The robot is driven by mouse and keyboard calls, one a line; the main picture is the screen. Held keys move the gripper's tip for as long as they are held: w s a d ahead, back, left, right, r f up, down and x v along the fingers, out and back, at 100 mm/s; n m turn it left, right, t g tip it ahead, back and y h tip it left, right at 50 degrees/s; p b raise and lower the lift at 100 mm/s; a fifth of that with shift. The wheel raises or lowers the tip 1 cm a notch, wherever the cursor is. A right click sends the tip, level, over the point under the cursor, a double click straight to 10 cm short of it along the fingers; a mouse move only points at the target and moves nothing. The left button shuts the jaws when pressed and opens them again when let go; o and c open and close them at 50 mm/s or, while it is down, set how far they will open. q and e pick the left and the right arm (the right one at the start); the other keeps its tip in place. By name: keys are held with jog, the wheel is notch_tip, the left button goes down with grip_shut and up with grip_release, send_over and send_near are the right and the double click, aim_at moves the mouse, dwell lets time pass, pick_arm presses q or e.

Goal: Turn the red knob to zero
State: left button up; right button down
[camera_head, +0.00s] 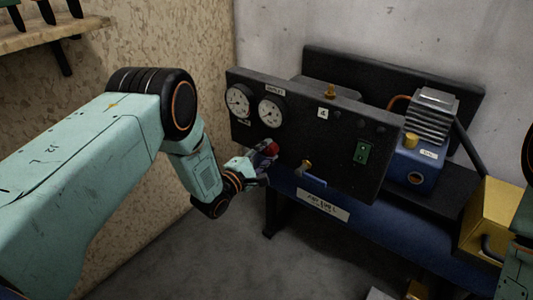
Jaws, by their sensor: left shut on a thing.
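The red knob (272,147) is on the front of a black panel (305,145), below two round white gauges, the left gauge (238,101) and the right gauge (271,112). My left gripper (264,155) is at the knob and shut on it; the fingers cover part of the knob. The knob's pointer and any zero mark cannot be made out. The gauge readings are too small to read. My right gripper is not clearly in view; only part of my right arm shows at the right edge.
A brass valve with a blue lever (312,180) and a green switch (362,153) are on the panel right of the knob. A blue tank (350,217) lies below. Behind stands a blue motor (415,165). A yellow box (490,215) is at the right. A wooden shelf (50,33) hangs upper left.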

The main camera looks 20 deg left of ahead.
pick_arm(q)
jog(key=shift+a+n, duration=0.15)
jog(key=shift+n, duration=0.15)
jog(key=o, duration=1.2)
jog(key=shift+c, duration=0.2)
jog(key=v, duration=1.2)
